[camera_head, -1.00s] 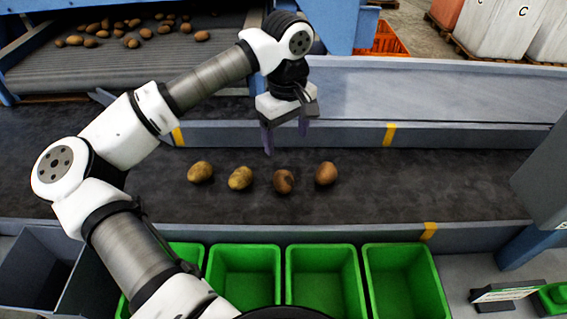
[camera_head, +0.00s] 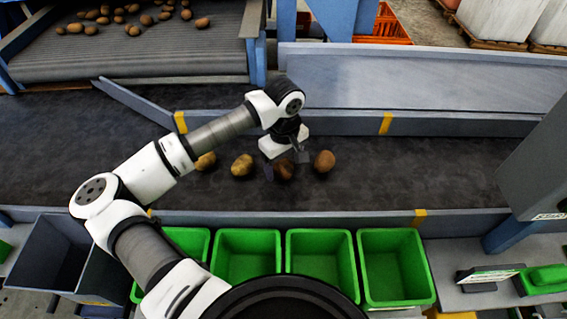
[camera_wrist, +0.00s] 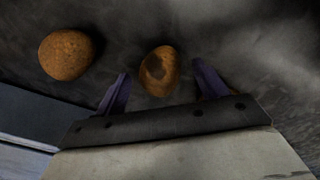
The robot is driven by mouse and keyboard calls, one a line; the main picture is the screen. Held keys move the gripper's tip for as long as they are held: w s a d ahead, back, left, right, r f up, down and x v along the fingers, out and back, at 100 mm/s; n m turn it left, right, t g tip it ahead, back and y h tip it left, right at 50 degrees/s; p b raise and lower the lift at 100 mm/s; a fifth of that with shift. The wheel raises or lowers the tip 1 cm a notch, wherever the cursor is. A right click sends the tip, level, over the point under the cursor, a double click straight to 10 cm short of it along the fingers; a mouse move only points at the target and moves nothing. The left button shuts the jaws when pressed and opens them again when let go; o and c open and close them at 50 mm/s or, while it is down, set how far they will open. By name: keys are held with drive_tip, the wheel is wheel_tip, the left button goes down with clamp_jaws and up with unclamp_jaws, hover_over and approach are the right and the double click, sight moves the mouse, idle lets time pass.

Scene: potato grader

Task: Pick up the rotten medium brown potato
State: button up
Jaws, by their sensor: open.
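The brown potato with a dark rotten patch (camera_wrist: 157,72) lies on the belt between my gripper's fingertips (camera_wrist: 161,72) in the wrist view. My gripper is open, one purple finger on each side of it, and I see a gap at both sides. In the head view the same potato (camera_head: 285,173) is partly hidden by my gripper (camera_head: 286,168), which is low over the belt. A plain brown potato (camera_head: 325,161) lies just right of it, and shows at left in the wrist view (camera_wrist: 67,54).
Two yellowish potatoes lie to the left on the dark belt (camera_head: 420,180), one (camera_head: 242,165) clear and one (camera_head: 205,161) partly behind my arm. Green bins (camera_head: 393,265) and a grey bin (camera_head: 60,262) line the near side. A low wall (camera_head: 440,127) runs along the far side.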

drive_tip(key=shift+f, duration=0.55)
drive_tip(key=c, duration=1.1)
drive_tip(key=shift+r, duration=0.1)
